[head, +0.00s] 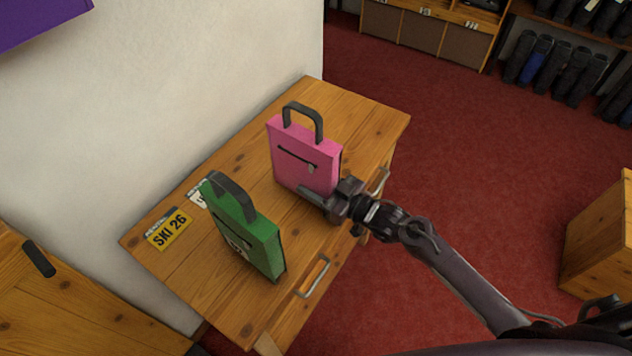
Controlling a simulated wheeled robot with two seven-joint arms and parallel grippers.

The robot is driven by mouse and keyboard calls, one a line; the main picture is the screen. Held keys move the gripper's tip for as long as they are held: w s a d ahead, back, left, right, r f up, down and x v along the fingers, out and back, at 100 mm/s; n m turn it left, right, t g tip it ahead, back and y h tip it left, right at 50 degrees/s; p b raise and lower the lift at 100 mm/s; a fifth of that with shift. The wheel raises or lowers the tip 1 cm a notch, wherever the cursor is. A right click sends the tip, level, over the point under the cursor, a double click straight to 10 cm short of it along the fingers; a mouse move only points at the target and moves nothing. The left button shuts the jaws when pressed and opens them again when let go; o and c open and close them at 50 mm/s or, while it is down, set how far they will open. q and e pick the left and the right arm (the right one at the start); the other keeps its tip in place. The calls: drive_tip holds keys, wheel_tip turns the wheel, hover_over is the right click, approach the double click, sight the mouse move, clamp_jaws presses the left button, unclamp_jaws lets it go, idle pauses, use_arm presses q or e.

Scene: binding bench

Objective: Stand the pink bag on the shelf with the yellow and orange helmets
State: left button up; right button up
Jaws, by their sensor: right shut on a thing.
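The pink bag (302,160) stands upright on the wooden bench, with a dark handle on top and a dark zip line on its front. My right gripper (325,200) is at the bag's lower right side and is shut on it. The gripper hides the bag's lower right corner. I cannot tell whether the bag's base touches the bench top. My left gripper is not in view. No shelf with yellow and orange helmets shows in this view.
A green bag (247,235) stands nearer on the wooden bench (368,112). A yellow "SKI 26" card (169,229) lies by the wall. A wooden cabinet (602,240) stands at right. Boot racks (555,65) line the back. Red floor is clear between.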

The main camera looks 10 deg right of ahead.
drive_tip(key=shift+f, duration=0.15)
drive_tip(key=o, duration=1.4)
